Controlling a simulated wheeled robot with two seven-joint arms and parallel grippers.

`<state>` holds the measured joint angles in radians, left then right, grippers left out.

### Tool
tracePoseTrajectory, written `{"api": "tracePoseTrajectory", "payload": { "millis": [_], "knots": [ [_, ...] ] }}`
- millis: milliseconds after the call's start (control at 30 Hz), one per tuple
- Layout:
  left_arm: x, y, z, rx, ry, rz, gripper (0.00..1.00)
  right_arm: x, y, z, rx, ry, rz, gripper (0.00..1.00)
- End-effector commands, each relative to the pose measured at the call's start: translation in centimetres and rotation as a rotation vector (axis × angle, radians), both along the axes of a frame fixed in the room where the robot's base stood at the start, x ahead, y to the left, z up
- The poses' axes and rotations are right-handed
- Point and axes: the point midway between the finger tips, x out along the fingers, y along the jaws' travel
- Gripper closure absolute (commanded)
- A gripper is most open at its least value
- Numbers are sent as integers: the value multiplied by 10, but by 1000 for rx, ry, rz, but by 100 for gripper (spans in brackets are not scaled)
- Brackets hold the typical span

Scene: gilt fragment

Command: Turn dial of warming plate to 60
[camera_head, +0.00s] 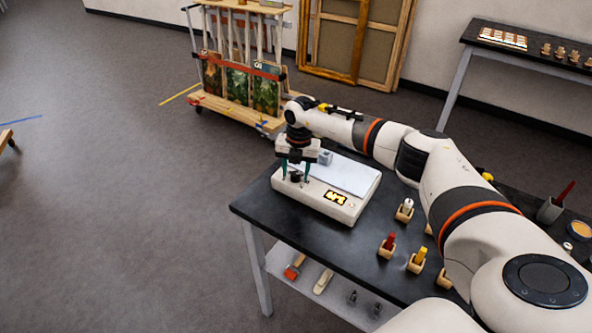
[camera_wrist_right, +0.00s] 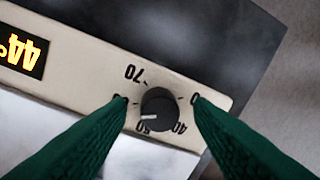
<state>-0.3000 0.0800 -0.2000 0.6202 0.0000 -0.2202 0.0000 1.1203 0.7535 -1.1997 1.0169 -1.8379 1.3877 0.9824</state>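The warming plate (camera_head: 345,173) is a white box with a pale top, near the left end of the black table. Its dark round dial (camera_wrist_right: 157,109) shows in the right wrist view, with upside-down numbers around it. The white pointer mark faces left, between the 50 and a label partly hidden by the left finger. An orange display (camera_wrist_right: 22,52) reads about 44 degrees. My right gripper (camera_head: 296,180) points down over the dial. Its green fingers (camera_wrist_right: 159,100) are open, one on each side of the dial with visible gaps. My left gripper is out of view.
A small grey block (camera_head: 326,157) is at the plate's rear edge. A painting cart (camera_head: 240,112) stands behind. The floor at left is mostly clear.

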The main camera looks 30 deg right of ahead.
Motion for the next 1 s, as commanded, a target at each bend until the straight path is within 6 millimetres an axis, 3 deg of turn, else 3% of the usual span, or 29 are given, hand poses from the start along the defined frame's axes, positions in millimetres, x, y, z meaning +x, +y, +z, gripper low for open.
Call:
{"api": "tracePoseTrajectory", "payload": {
  "millis": [367, 800, 1000],
  "knots": [
    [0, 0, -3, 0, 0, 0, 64, 0, 0, 5, -1, 1, 2, 52],
    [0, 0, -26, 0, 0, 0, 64, -4, -4, 89, -1, -2, 1, 52],
    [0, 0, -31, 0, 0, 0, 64, -5, -6, 114, 0, 0, 0, 52]
  ]
}}
